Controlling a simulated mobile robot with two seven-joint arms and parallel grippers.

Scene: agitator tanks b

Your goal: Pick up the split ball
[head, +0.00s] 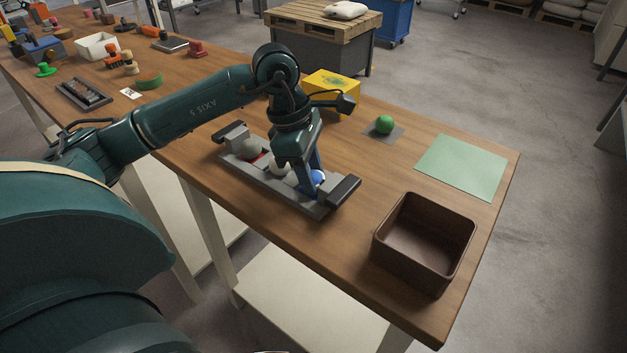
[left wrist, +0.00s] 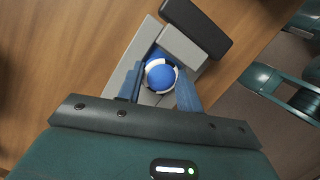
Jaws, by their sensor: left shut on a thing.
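A blue ball with a white band (head: 318,177), which looks like the split ball, sits near the right end of a long grey tray (head: 310,208). It also shows in the left wrist view (left wrist: 161,76). My left gripper (head: 304,179) reaches down into the tray from above. In the left wrist view its fingers (left wrist: 160,92) stand on both sides of the ball and are shut on it. The ball appears still within the tray. The finger contact is partly hidden in the head view. My right gripper is not in view.
A yellow box (head: 332,90) stands behind. A green ball (head: 384,124) rests on a grey pad. A brown open bin (head: 424,240) and a green mat (head: 462,166) are on the right.

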